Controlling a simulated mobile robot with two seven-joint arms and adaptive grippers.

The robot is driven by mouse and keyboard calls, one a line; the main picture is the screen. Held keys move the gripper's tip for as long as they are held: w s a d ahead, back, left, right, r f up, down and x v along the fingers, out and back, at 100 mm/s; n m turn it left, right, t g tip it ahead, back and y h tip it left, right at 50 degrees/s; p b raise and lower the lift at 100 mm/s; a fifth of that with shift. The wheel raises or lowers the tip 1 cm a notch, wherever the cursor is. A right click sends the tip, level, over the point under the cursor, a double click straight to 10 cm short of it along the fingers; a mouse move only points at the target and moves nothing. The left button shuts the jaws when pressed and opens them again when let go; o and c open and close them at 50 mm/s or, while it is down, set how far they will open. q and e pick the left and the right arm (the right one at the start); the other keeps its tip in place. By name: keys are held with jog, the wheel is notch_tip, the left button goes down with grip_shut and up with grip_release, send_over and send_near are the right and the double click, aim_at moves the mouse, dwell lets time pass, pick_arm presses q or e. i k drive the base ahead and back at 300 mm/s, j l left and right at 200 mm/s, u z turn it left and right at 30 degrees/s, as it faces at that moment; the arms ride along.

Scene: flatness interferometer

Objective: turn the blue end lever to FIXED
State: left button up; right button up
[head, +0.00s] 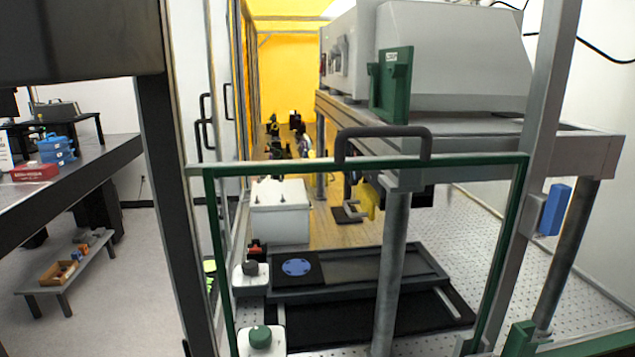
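A blue upright block (554,209) sits on a small grey mount on the right-hand metal post. I cannot tell whether it is the blue end lever, and no FIXED marking can be read. A flat blue disc (297,267) lies on a black plate at the left end of the long dark stage (385,270) inside the enclosure. Neither of my grippers is in view.
A green-edged frame with a dark handle (384,132) crosses the front. A green knob (260,337) and a dark knob (251,268) stand on white blocks left of the stage. A bench at left holds blue cases (56,150) and a red box (35,172).

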aim_at(558, 200)
jog(key=z, duration=1.25)
